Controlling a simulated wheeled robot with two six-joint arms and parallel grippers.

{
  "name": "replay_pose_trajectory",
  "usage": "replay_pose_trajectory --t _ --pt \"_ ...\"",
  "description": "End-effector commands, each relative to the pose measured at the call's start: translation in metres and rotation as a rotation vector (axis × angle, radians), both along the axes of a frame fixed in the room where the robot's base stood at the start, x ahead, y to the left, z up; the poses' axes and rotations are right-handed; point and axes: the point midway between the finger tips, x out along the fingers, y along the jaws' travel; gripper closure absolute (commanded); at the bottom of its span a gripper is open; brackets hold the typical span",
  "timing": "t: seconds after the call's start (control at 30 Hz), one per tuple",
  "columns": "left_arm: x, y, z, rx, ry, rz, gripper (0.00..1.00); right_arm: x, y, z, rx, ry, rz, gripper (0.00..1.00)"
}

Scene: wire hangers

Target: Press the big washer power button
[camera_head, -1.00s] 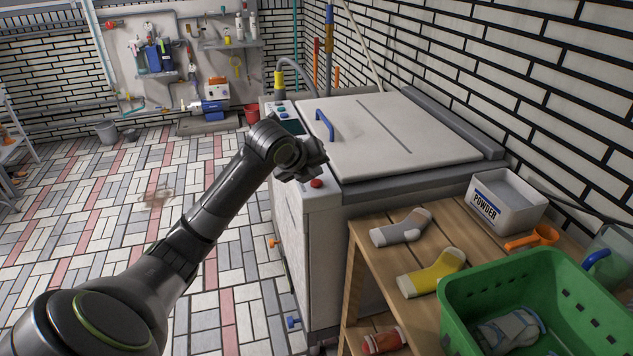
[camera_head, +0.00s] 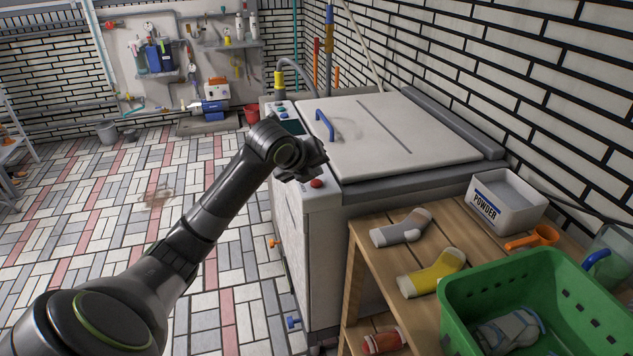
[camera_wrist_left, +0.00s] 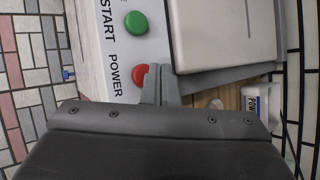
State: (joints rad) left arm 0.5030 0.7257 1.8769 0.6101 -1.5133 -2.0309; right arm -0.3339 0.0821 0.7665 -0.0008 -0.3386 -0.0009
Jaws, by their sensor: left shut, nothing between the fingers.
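The washer (camera_head: 400,140) is a big white top-loading machine with a closed lid and a blue handle. Its red power button (camera_head: 316,183) sits at the near end of the control strip. In the left wrist view the red button (camera_wrist_left: 141,75) is beside the word POWER, and its right edge is partly covered by my fingers. My left gripper (camera_head: 316,166) is shut and empty, its fingertips (camera_wrist_left: 161,75) close to the button. I cannot tell whether they touch it. My right gripper is not in view.
A green START button (camera_wrist_left: 135,22) lies beyond the red one. A wooden table (camera_head: 362,262) stands in front of the washer with two socks, a powder box (camera_head: 500,208), an orange scoop and a green basket (camera_head: 470,300). The tiled floor at left is mostly clear.

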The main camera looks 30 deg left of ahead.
Motion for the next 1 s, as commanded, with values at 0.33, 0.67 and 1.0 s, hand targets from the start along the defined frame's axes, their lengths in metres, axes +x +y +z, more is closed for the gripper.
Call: replay_pose_trajectory --t 0.33,0.67,1.0 --pt "0.0 0.0 0.0 0.0 0.0 0.0 1.0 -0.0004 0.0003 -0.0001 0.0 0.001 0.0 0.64" --pt "-0.0002 -0.0001 -0.0066 -0.001 0.001 0.0 1.0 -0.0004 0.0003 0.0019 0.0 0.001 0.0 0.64" --pt "0.0 -0.0001 -0.0084 0.0 0.0 0.0 1.0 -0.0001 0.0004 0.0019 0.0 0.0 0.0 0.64"
